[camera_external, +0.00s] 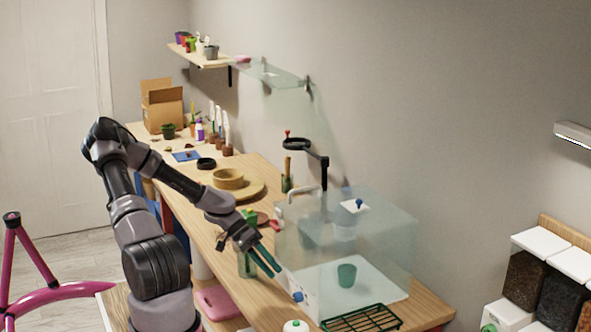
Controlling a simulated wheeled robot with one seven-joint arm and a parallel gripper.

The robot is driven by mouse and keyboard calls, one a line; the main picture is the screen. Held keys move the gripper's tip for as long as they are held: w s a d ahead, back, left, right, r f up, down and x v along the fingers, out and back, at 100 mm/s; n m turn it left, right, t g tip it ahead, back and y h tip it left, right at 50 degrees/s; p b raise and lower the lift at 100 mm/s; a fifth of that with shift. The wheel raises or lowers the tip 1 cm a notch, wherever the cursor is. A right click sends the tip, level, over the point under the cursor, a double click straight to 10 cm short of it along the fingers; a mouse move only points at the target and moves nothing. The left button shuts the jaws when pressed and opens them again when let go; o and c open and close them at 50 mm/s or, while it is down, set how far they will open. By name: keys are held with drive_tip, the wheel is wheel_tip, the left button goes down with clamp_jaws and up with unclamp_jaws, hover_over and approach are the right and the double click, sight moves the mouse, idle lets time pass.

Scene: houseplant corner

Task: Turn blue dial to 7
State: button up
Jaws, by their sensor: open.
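A small blue dial (298,296) sits low on the front left of a clear box (390,235) on the workbench. Its pointer and any numbers are too small to read. A second blue knob (359,204) stands on a white plate on top of the box; I cannot tell from its look whether it turns. My gripper (268,259) has green fingers, is open, and reaches toward the box's left side. It is above and to the left of the low dial, apart from it in the picture. Nothing shows between the fingers.
A green cup (347,275) stands inside the clear box. A green wire rack (362,319) lies in front of it. A green bottle-like item (246,262) is just below my gripper. A wooden bowl (228,179) and pots are farther back on the bench (262,178).

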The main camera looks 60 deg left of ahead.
sight(294, 295)
drive_tip(key=x, duration=0.9)
drive_tip(key=shift+d+f, duration=0.15)
drive_tip(key=shift+c, duration=0.3)
clamp_jaws()
